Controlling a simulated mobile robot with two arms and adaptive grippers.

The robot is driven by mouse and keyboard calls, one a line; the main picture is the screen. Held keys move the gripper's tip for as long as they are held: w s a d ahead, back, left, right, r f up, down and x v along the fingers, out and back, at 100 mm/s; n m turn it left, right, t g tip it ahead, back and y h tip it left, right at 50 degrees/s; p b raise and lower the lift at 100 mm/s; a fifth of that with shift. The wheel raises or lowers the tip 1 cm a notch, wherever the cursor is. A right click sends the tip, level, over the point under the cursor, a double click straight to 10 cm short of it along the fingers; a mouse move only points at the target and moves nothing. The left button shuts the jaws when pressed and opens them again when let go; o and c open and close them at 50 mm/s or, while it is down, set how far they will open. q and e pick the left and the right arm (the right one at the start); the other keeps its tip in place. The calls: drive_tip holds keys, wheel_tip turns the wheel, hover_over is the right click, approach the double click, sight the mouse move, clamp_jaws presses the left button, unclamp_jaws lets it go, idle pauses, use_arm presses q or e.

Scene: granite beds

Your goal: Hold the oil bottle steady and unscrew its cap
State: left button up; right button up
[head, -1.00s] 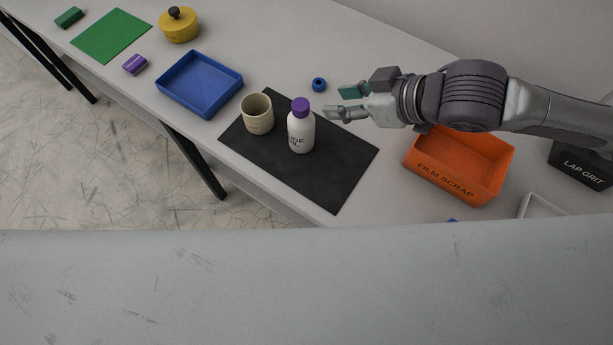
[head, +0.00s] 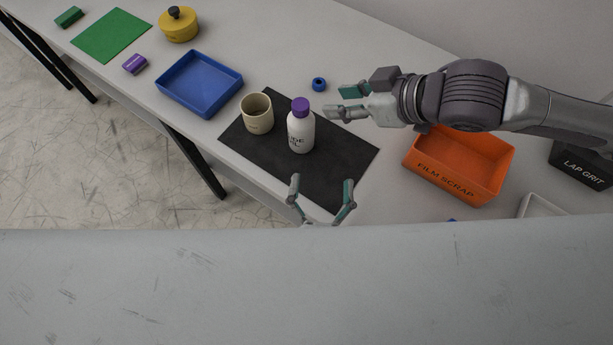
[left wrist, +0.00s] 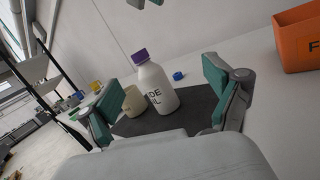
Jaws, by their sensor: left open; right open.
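The oil bottle (head: 301,131) is white with a purple cap (head: 300,104) and stands upright on the black mat (head: 335,185). My right gripper (head: 341,102) is open and empty, just right of the cap and apart from it. My left gripper (head: 322,190) is open below the bottle in the head view, near the mat's front edge. In the left wrist view the bottle (left wrist: 157,88) with its cap (left wrist: 140,57) shows between the open fingers, farther off and touching neither.
A beige cup (head: 257,115) stands on the mat left of the bottle. A blue tray (head: 233,83) lies left of the mat, a small blue ring (head: 319,84) behind it. An orange bin (head: 455,190) marked FILM SCRAP stands to the right.

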sight(302, 133)
use_arm(q)
drive_tip(key=w+a+f+n+g+y, duration=0.1)
drive_tip(key=n, duration=0.1)
drive_tip(key=w+a+f+n+g+y, duration=0.1)
drive_tip(key=shift+a+f+n+y, duration=0.2)
drive_tip(key=shift+a+n+y, duration=0.15)
drive_tip(key=shift+n+y, duration=0.05)
drive_tip(key=shift+w+f, duration=0.1)
drive_tip(key=shift+w, duration=0.15)
drive_tip(key=w, duration=0.9)
drive_tip(key=w+a, duration=0.1)
drive_tip(key=w, duration=0.3)
drive_tip(key=shift+w, duration=0.2)
drive_tip(key=c, duration=1.5)
drive_tip(key=o, duration=0.7)
drive_tip(key=shift+c, duration=0.2)
drive_tip(key=c, duration=0.5)
drive_tip(key=shift+c, duration=0.2)
